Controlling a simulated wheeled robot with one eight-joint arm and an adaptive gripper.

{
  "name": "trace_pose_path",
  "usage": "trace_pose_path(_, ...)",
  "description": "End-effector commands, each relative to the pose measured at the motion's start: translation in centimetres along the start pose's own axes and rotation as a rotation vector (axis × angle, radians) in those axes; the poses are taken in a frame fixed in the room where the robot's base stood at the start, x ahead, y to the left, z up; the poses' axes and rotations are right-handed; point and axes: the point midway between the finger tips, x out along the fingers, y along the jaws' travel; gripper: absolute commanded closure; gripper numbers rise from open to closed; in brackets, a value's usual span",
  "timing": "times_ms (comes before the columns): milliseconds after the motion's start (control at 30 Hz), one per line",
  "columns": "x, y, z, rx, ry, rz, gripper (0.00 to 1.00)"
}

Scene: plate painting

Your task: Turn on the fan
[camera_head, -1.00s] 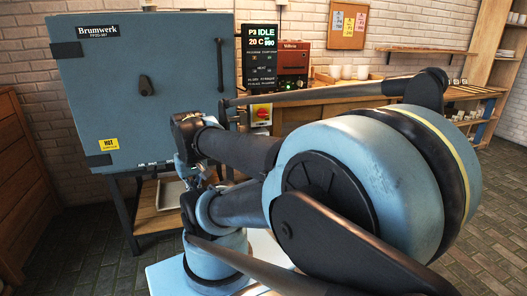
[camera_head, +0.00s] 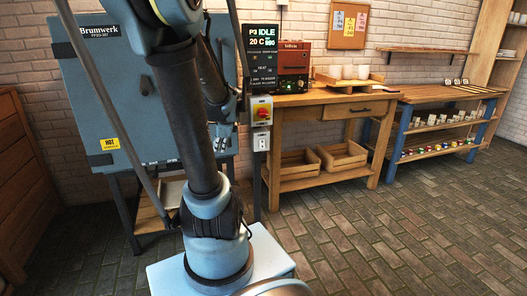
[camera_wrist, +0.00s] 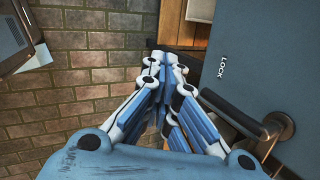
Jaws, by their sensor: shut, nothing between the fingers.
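I cannot make out a fan in either view. A grey control box with a red and yellow knob (camera_head: 261,111) is on a dark post in the head view, and a small pale switch box (camera_head: 261,141) sits just below it. My gripper (camera_wrist: 164,70) shows in the wrist view, its blue and white fingers together and nothing between them. It is beside the blue kiln door (camera_wrist: 275,60), which bears the word LOCK and a dark lever handle (camera_wrist: 240,112). The gripper is not visible in the head view.
The blue kiln (camera_head: 85,110) stands at the left, partly behind my arm. A display panel (camera_head: 262,55) and a red-fronted unit (camera_head: 292,68) are at the wooden bench (camera_head: 350,103). A blue-framed shelf (camera_head: 440,128) stands at the right. The brick floor (camera_head: 400,220) at the right is clear.

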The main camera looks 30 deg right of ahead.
Motion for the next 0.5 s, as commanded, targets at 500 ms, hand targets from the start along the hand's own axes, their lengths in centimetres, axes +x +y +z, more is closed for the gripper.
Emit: trace_pose_path(500, 3.4, -8.3, -18.5, 1.085, -0.049, -0.21, 1.0)
